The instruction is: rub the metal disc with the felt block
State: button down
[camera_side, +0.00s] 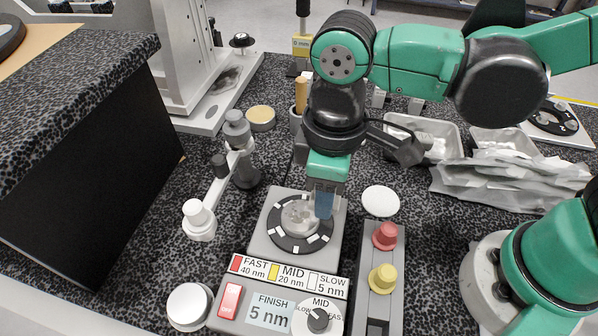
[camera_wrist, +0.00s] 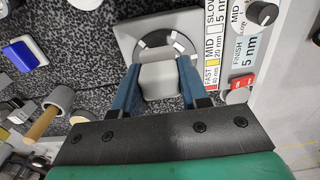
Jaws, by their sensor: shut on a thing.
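My gripper (camera_side: 324,203) reaches down with blue fingers at the right side of the metal disc (camera_side: 298,214). The disc is pale grey and sits inside a black ring with white marks (camera_side: 279,240) on a grey machine. In the wrist view my gripper (camera_wrist: 159,72) is shut on a light grey felt block (camera_wrist: 160,78), held between both fingers. The block lies in front of the black ring (camera_wrist: 155,40) there and hides the disc. In the side view the fingers largely hide the block, and I cannot tell whether it touches the disc.
The panel has a speed label strip (camera_side: 291,276), a red switch (camera_side: 230,300), a FINISH 5 nm display (camera_side: 270,310) and a black dial (camera_side: 318,319). Red (camera_side: 385,235) and yellow (camera_side: 382,277) knobs stand right. A jointed arm with a white cap (camera_side: 197,214) stands left. Trays (camera_side: 425,135) lie behind.

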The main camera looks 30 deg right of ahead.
notch_tip(320, 180, down, 4)
jog(key=shift+r, duration=0.25)
jog(key=shift+w+a+f, duration=0.15)
jog(key=shift+w+a, duration=2)
jog(key=shift+s+d, duration=2.1)
jog(key=shift+a, duration=0.2)
jog(key=shift+w+a, duration=1.9)
jog(key=shift+w, duration=0.05)
jog(key=shift+s+d, duration=2)
jog(key=shift+s+d+r, duration=0.1)
jog(key=shift+r, duration=3.9)
jog(key=shift+f, duration=0.15)
